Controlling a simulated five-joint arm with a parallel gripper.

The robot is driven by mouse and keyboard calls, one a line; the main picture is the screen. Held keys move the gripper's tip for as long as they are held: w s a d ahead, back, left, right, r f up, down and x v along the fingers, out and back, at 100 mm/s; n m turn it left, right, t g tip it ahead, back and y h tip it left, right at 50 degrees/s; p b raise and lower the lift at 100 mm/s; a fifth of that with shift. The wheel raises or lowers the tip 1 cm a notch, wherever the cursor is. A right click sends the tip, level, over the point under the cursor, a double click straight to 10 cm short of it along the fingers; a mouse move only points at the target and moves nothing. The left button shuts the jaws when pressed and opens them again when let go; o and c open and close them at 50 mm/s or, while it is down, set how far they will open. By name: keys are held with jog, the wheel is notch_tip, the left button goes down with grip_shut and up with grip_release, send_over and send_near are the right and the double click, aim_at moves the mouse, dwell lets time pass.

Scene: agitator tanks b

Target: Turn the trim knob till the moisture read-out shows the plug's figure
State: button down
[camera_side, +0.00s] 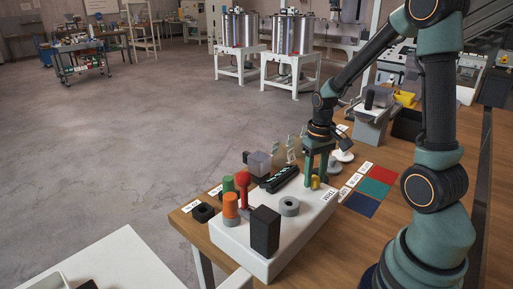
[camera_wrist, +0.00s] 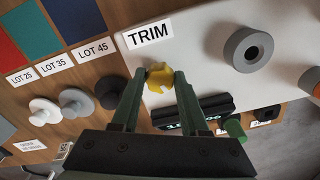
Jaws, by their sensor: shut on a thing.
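The yellow trim knob (camera_wrist: 160,78) sits on the white panel (camera_wrist: 210,40) beside the TRIM label (camera_wrist: 150,34). My gripper (camera_wrist: 161,82) is shut on the knob from both sides. In the side view my gripper (camera_side: 317,180) reaches down to the same knob (camera_side: 315,183) at the panel's right end. The black read-out (camera_wrist: 195,112) shows lit characters, partly hidden behind a finger and too small to read. Three plugs stand near the lot labels: a white one (camera_wrist: 45,111), a light grey one (camera_wrist: 75,102) and a dark grey one (camera_wrist: 108,92).
A grey ring (camera_wrist: 248,48) stands on the panel. Blue, green and red mats (camera_side: 376,188) lie to the right.

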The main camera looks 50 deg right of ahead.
aim_at(314, 178)
jog(key=shift+m, duration=0.5)
jog(key=shift+c, duration=2.1)
grip_release()
jog(key=shift+r, duration=0.15)
notch_tip(314, 178, up, 12)
